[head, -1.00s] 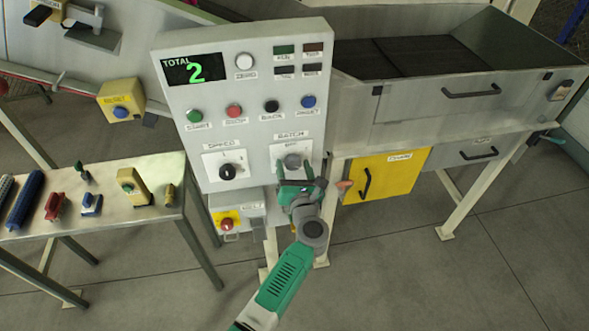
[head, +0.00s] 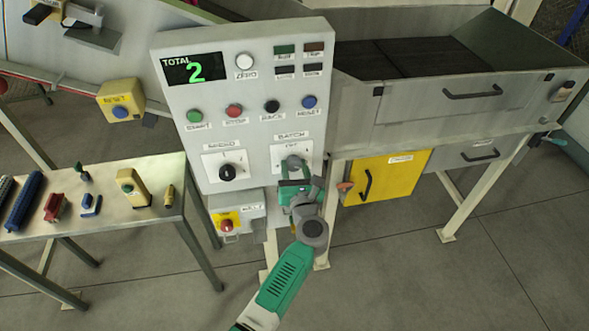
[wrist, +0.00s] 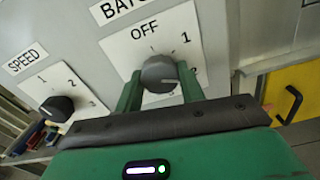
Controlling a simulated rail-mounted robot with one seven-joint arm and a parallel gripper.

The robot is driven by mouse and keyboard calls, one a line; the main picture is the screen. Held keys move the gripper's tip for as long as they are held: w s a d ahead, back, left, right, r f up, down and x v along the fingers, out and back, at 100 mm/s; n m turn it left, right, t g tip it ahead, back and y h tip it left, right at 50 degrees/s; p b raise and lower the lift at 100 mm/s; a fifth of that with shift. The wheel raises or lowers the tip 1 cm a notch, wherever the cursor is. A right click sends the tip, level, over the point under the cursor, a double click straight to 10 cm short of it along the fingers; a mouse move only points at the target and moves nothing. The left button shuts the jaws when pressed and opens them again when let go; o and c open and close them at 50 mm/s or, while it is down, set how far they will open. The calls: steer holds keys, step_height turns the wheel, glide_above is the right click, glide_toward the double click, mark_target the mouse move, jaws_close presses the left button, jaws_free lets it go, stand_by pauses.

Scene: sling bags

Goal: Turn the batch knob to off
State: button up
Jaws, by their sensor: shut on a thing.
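The batch knob (head: 292,163) is a grey round knob on a white plate at the lower right of the control panel. It also shows in the wrist view (wrist: 159,73), with OFF printed above it and 1 to its upper right. My gripper (wrist: 160,80) has its two green fingers on either side of the knob and is shut on it. In the head view my gripper (head: 293,176) reaches the knob from below and covers its lower part. I cannot tell clearly which mark the knob points at.
The black speed knob (head: 227,171) is to the left on the same panel (head: 255,85). Several push buttons and a TOTAL display (head: 194,69) reading 2 are above. A red stop button (head: 226,225) sits below. A yellow door (head: 385,176) is to the right.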

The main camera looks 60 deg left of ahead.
steer(key=n+b, duration=0.3)
steer(key=n, duration=0.3)
steer(key=shift+f+b, duration=0.1)
steer(key=shift+b, duration=0.2)
steer(key=n+b, duration=0.4)
steer(key=n, duration=0.1)
steer(key=shift+n, duration=0.4)
steer(key=n+b, duration=0.5)
steer(key=n, duration=0.1)
steer(key=shift+n+b, duration=1.6)
steer(key=shift+n, duration=0.8)
steer(key=shift+r, duration=0.2)
steer(key=o, duration=1)
steer(key=shift+c, duration=0.2)
steer(key=shift+d, duration=0.1)
